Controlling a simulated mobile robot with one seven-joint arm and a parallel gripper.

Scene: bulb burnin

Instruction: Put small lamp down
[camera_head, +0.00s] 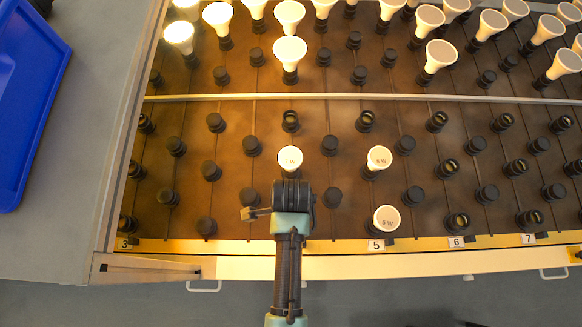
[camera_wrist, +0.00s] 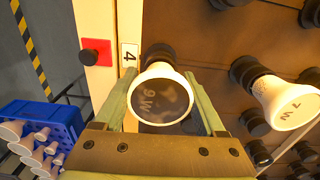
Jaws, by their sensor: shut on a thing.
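In the wrist view, a small lamp (camera_wrist: 160,97) with a white rim and a dark face marked with a W rating sits between the two fingers of my gripper (camera_wrist: 165,92). The fingers are shut on its sides. A black socket (camera_wrist: 158,53) shows directly behind the lamp, beside the number 4 label; I cannot tell whether the lamp is seated in it. In the head view my gripper (camera_head: 292,192) is over the front row of sockets, and its body hides the held lamp.
A lamp marked 7 W (camera_head: 290,160) stands just beyond my gripper and shows close by in the wrist view (camera_wrist: 288,102). Two 5 W lamps (camera_head: 379,158) stand to the right. A blue crate (camera_wrist: 62,118) with several lamps is at lower left.

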